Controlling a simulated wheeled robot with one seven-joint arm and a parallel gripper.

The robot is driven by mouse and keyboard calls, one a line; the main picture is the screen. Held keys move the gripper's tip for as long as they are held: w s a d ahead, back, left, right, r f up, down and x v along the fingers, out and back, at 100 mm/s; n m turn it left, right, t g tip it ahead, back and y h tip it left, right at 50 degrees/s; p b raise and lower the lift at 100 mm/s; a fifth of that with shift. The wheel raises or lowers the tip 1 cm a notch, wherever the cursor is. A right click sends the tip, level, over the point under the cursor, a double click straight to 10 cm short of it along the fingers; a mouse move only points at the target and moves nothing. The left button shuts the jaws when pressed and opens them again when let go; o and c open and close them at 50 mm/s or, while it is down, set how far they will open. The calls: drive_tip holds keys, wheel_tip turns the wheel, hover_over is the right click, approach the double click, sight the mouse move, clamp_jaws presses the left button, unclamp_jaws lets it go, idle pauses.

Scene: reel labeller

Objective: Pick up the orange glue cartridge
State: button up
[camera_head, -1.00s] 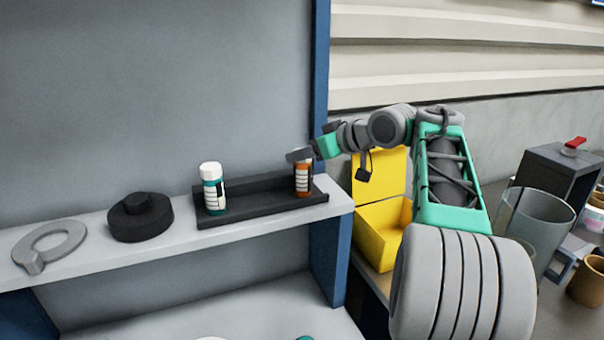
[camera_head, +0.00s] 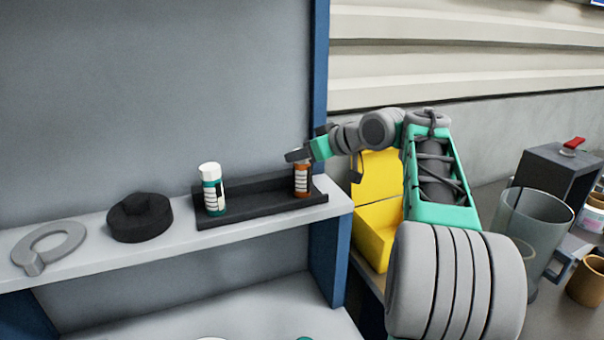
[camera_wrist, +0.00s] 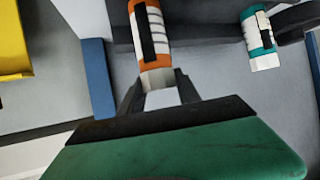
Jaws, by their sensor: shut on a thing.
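The orange glue cartridge (camera_head: 301,181) has a striped white label and stands upright at the right end of a black tray (camera_head: 262,209) on the shelf. My gripper (camera_head: 297,156) is at the top of the cartridge. In the wrist view my gripper (camera_wrist: 160,95) has its two dark fingers on either side of the white end of the orange cartridge (camera_wrist: 149,25), shut on it. The head view does not clearly show a gap between the cartridge and the tray.
A teal bottle with a white cap (camera_head: 212,189) stands at the tray's left end. A black round part (camera_head: 140,218) and a grey ring (camera_head: 48,246) lie further left on the shelf. A blue upright (camera_head: 322,75) and an open yellow box (camera_head: 376,235) are close on the right.

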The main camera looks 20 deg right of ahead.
clamp_jaws()
drive_tip(key=shift+r, duration=0.15)
